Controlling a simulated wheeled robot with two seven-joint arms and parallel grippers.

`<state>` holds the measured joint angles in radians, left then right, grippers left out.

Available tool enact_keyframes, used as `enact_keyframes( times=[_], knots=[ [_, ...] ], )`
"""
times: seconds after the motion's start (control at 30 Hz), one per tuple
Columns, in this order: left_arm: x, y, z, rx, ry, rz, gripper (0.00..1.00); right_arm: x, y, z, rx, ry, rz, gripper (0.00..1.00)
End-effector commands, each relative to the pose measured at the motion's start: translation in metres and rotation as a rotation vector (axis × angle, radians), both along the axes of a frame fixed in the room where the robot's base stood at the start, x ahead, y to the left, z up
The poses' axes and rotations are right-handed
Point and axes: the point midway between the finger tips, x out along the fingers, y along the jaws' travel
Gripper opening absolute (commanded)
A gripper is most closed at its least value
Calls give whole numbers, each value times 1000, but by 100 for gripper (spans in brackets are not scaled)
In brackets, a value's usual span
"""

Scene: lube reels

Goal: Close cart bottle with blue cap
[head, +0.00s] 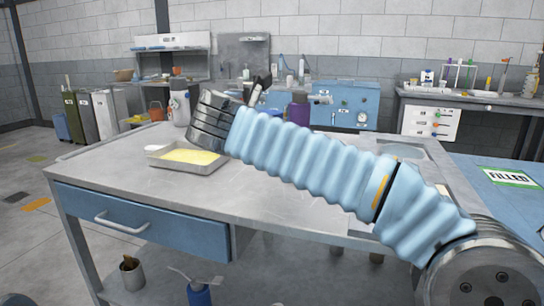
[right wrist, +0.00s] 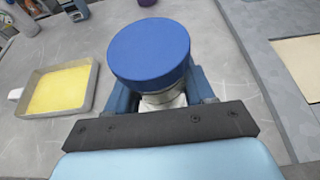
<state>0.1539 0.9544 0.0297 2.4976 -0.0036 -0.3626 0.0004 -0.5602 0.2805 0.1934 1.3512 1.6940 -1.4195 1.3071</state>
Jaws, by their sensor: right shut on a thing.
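A round blue cap (right wrist: 149,49) fills the middle of the right wrist view, seen from above. A whitish, rounded part (right wrist: 164,100) shows just under it; I cannot tell whether this is the bottle's neck. My right gripper (right wrist: 160,88) is shut on the cap, with a blue finger at either side. In the head view the gripper and cap are hidden behind my right arm. A white bottle (head: 180,108) stands at the table's back left, near the arm's end; I cannot tell whether it is the cart bottle. My left gripper is not in view.
A metal tray with yellow contents (head: 158,160) lies on the grey table (head: 120,175), left of my arm. A purple container (head: 298,112) stands behind the arm. A blue table with a FILLED sign (head: 510,177) is at the right. The table's front left is clear.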

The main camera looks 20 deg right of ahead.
Motion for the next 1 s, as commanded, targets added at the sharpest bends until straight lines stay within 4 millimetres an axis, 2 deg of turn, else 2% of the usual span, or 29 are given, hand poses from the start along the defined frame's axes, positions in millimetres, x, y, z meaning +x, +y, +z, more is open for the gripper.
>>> enact_keyframes(
  times=[0.03,0.2,0.4,0.6,0.9,0.93,1.0],
  knots=[
    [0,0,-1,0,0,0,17,-11,5,9,2,-3,3,19],
    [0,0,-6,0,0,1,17,-48,22,25,0,-1,3,19],
    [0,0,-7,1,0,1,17,-75,34,39,1,-1,1,19],
    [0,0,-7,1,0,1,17,-85,38,43,1,1,-1,19],
    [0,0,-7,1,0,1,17,-85,38,43,0,1,-1,19],
    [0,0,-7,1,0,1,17,-85,38,43,0,1,-1,50],
    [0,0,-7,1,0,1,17,-85,38,43,0,1,-1,39]
  ],
)
